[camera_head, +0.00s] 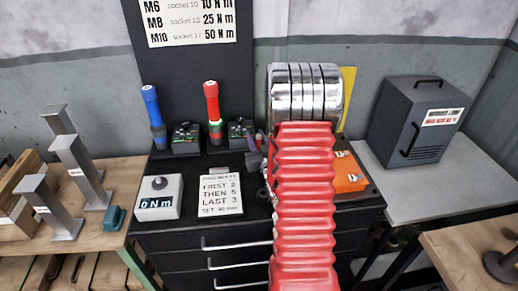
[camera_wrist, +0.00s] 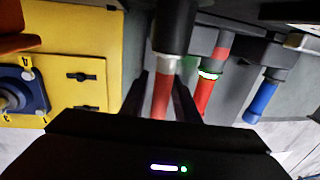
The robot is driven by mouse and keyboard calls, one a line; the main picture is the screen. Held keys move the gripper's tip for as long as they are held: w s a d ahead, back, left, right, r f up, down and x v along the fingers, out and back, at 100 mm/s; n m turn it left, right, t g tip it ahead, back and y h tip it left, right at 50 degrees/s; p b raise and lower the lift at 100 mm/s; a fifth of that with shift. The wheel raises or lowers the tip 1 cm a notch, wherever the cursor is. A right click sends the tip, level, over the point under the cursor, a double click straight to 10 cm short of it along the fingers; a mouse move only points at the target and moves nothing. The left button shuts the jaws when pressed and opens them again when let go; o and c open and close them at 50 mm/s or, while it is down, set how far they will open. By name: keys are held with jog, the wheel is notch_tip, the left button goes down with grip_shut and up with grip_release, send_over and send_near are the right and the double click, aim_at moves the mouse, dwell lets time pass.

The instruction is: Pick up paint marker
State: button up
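A marker-like cylinder (camera_wrist: 161,95) with a red body, a pale band and a black upper part shows in the wrist view; I take it for the paint marker. My gripper (camera_wrist: 162,82) has one dark finger on each side of it, with narrow gaps showing, so the gripper looks open. Whether a finger touches it cannot be told. In the head view, only a dark part of my gripper (camera_head: 254,158) shows to the left of my red arm sleeve. The marker is not clearly visible there.
A red tool (camera_head: 212,103) with a green band and a blue tool (camera_head: 153,108) stand upright nearby. A grey 0 Nm box (camera_head: 159,196) and a printed card (camera_head: 220,192) lie on the black bench. A yellow panel (camera_wrist: 75,60) with a blue fitting (camera_wrist: 20,92) is close beside my gripper.

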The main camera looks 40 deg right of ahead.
jog(key=c, duration=0.6)
jog(key=shift+r, duration=0.1)
jog(key=shift+c, duration=0.2)
notch_tip(320, 180, up, 10)
dwell(0.4)
dwell(0.5)
